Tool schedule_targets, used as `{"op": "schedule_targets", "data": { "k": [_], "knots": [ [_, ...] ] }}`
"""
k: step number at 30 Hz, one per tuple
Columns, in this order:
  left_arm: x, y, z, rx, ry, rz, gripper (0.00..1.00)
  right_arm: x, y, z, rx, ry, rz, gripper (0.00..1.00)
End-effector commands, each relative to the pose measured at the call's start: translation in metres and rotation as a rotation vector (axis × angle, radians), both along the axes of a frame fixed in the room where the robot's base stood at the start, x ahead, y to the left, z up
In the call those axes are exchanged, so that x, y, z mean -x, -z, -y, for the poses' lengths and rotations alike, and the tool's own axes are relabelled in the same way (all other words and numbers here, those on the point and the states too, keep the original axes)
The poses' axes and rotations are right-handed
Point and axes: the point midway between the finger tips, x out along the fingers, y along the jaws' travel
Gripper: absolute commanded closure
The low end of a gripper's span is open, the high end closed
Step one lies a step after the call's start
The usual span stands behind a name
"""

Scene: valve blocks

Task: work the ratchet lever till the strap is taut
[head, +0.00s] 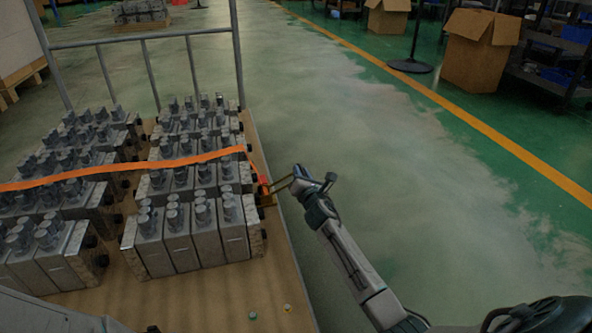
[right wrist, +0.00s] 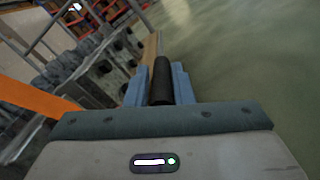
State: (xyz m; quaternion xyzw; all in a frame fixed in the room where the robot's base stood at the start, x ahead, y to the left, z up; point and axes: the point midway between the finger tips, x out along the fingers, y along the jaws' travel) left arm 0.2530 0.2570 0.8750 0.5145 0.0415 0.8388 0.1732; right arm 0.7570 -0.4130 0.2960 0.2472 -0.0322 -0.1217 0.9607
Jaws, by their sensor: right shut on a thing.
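An orange strap (head: 125,167) runs across the tops of the grey valve blocks (head: 190,226) and bends down at the right edge of the load. The strap also shows there as an orange band (right wrist: 36,96) at the left. How tight the strap is underneath cannot be told. My left gripper is out of view.
The blocks stand in rows on a wooden pallet or deck (head: 182,297) with a grey metal rail frame (head: 142,38) behind. Two small caps (head: 252,315) lie near its front edge. Open green floor lies to the right; cardboard boxes (head: 478,52) stand far back.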

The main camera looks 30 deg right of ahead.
Motion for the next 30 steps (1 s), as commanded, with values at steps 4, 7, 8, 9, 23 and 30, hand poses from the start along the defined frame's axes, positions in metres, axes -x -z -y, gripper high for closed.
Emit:
{"op": "schedule_targets", "data": {
  "k": [4,7,8,9,23,30],
  "knots": [
    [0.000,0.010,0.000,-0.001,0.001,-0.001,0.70,0.002,0.018,0.007,-0.090,0.003,0.018,1.00],
    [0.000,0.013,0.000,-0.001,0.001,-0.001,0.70,0.003,0.024,0.009,-0.126,0.004,0.027,1.00],
    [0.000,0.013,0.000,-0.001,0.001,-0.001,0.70,0.003,0.026,0.010,-0.125,0.004,0.027,1.00],
    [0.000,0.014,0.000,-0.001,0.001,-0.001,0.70,0.003,0.028,0.010,-0.124,0.004,0.026,1.00],
    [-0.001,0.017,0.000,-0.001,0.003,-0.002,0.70,0.004,0.035,0.012,-0.123,0.002,0.025,1.00],
    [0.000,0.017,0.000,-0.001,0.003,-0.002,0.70,0.004,0.036,0.011,-0.123,0.002,0.026,0.76]
  ]
}}
